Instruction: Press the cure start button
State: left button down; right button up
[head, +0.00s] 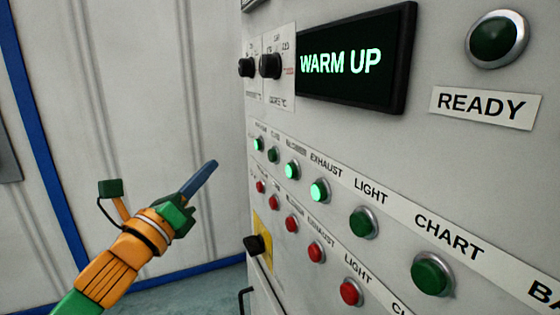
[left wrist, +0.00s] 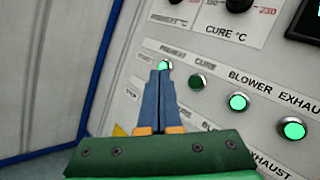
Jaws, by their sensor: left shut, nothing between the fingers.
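The cure start button is the unlit dark green button (head: 273,155) second from the left in the upper row of the panel. It also shows in the left wrist view (left wrist: 197,82) under the label CURE. My left gripper (head: 211,166) is shut and empty, its blue fingers pointing toward the panel. In the head view its tips are left of the buttons, apart from them. In the left wrist view the tips (left wrist: 161,72) overlap the lower part of the lit preheat button (left wrist: 166,65), left of the cure button. My right gripper is out of view.
Lit blower (head: 292,171) and exhaust (head: 319,190) buttons sit right of cure. A row of red buttons (head: 316,252) runs below. A black knob (head: 258,244) on a yellow plate juts out lower left. The display (head: 355,60) reads WARM UP; the READY lamp (head: 497,38) is dark.

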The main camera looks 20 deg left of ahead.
aim_at(274, 155)
pick_arm(q)
jog(key=w+d+p, duration=0.4)
jog(key=w+d, duration=0.2)
jog(key=shift+w, duration=0.35)
dwell(0.4)
jog(key=shift+r, duration=0.1)
jog(key=shift+p, duration=0.3)
dwell(1.5)
jog(key=shift+w+d, duration=0.2)
jog(key=shift+w, duration=0.1)
